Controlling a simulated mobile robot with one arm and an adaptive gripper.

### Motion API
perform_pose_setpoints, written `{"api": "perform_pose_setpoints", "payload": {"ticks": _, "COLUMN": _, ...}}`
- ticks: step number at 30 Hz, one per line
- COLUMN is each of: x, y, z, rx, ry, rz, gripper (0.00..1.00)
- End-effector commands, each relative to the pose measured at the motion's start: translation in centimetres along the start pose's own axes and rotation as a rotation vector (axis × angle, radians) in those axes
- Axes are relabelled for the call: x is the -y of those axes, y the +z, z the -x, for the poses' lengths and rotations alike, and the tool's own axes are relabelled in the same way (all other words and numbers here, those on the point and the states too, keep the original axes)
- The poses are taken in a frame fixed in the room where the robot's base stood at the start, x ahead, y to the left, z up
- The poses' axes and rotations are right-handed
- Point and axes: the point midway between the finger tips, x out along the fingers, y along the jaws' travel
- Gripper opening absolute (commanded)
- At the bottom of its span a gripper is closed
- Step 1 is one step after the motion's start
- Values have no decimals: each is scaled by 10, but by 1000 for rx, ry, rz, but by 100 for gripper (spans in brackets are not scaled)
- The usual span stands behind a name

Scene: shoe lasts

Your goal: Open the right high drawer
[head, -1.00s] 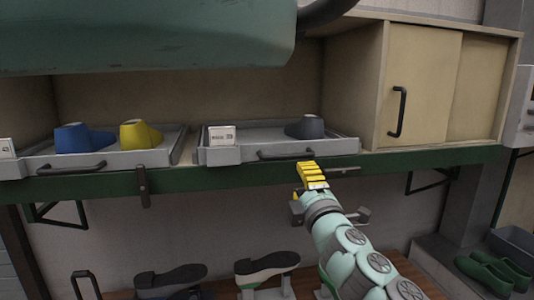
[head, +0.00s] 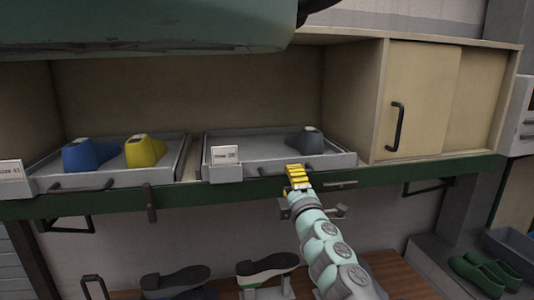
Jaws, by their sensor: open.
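The right high drawer (head: 262,143) is a shallow grey tray on the shelf, with a white label card at its front left and a dark grey shoe last (head: 306,140) inside at the right. Its front handle is partly hidden by my gripper. My gripper (head: 298,178), with yellow fingers, is open at the drawer's front near the handle. I cannot tell whether it touches the handle. The left high drawer (head: 160,176) holds a blue last (head: 90,155) and a yellow last (head: 145,151).
A cabinet with a sliding door and dark handle (head: 396,127) stands right of the drawer. A green shelf edge (head: 420,172) runs below. Shoes on stands (head: 268,264) are on the bench beneath. A large green body overhangs the top left.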

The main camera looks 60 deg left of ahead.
Motion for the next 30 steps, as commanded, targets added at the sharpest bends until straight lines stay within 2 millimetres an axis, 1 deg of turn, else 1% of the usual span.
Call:
{"api": "perform_pose_setpoints", "payload": {"ticks": 1, "x": -2, "y": 1, "z": -7, "rx": 4, "ry": 1, "rz": -3, "gripper": 43}}
{"api": "perform_pose_setpoints", "payload": {"ticks": 3, "x": -1, "y": 1, "z": -15, "rx": 4, "ry": -1, "rz": -4, "gripper": 43}}
{"api": "perform_pose_setpoints", "payload": {"ticks": 9, "x": 0, "y": 2, "z": -30, "rx": 4, "ry": 0, "rz": -1, "gripper": 43}}
{"api": "perform_pose_setpoints", "payload": {"ticks": 15, "x": 1, "y": 1, "z": -35, "rx": 3, "ry": -2, "rz": -1, "gripper": 43}}
{"api": "perform_pose_setpoints", "payload": {"ticks": 23, "x": 0, "y": 1, "z": -36, "rx": 2, "ry": -2, "rz": 0, "gripper": 43}}
{"api": "perform_pose_setpoints", "payload": {"ticks": 24, "x": 0, "y": 1, "z": -36, "rx": 2, "ry": -2, "rz": 0, "gripper": 46}}
{"api": "perform_pose_setpoints", "payload": {"ticks": 30, "x": 0, "y": 1, "z": -36, "rx": 1, "ry": -2, "rz": -1, "gripper": 25}}
